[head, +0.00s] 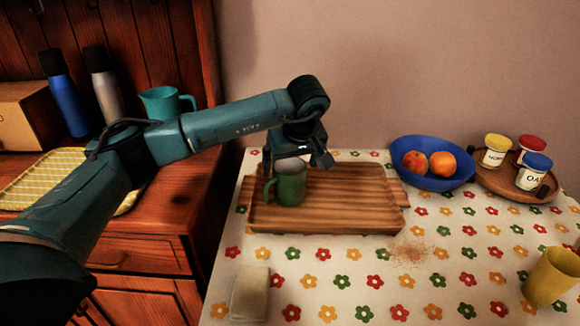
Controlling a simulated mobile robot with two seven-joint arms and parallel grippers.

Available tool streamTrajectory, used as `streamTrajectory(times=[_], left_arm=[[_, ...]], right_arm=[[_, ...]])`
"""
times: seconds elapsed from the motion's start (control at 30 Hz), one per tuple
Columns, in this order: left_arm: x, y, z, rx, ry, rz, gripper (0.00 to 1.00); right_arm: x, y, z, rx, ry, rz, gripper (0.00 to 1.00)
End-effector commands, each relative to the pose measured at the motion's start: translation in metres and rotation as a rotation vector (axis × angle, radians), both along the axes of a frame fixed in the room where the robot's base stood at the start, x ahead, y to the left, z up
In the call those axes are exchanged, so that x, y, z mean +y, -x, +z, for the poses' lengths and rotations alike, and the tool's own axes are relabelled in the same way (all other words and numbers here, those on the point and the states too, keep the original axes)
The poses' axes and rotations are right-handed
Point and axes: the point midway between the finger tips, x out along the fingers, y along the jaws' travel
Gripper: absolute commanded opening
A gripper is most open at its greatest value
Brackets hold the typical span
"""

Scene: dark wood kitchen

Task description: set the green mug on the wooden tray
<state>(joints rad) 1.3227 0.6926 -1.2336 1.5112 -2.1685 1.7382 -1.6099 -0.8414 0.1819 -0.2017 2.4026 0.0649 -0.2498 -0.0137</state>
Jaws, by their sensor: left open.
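The green mug (291,186) stands upright on the left part of the wooden tray (350,200), its handle toward the left. The tray lies on the flowered tablecloth. My left gripper (292,164) is just above and behind the mug, pointing down. Its jaws are open; the fingertips are partly hidden around the mug's rim, and I cannot tell whether they touch it. My right gripper is not in view.
A blue bowl (432,178) with fruit stands right of the tray, beside a round wooden board (492,182) with jars. A yellow cup (552,277) is at the right front, a pale block (250,293) at the left front. Crumbs (411,252) lie before the tray.

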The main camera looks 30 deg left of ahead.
Motion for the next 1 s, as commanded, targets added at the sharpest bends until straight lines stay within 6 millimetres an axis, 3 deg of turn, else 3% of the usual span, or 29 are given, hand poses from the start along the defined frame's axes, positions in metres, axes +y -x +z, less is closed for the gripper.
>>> streamTrajectory(times=[0.2, 0.43, 0.63, 1.0], left_arm=[[-0.014, 0.011, 0.048, -0.006, 0.0, -0.003, 0.91], [-0.025, 0.022, 0.083, -0.003, -0.001, -0.001, 0.91], [-0.028, 0.025, 0.094, -0.001, 0.0, 0.002, 0.91], [-0.029, 0.025, 0.094, -0.001, 0.0, 0.001, 0.91]], right_arm=[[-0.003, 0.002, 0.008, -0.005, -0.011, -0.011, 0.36], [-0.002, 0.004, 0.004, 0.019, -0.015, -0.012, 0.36], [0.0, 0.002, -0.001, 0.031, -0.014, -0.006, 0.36], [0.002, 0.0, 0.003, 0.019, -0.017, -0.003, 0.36]])
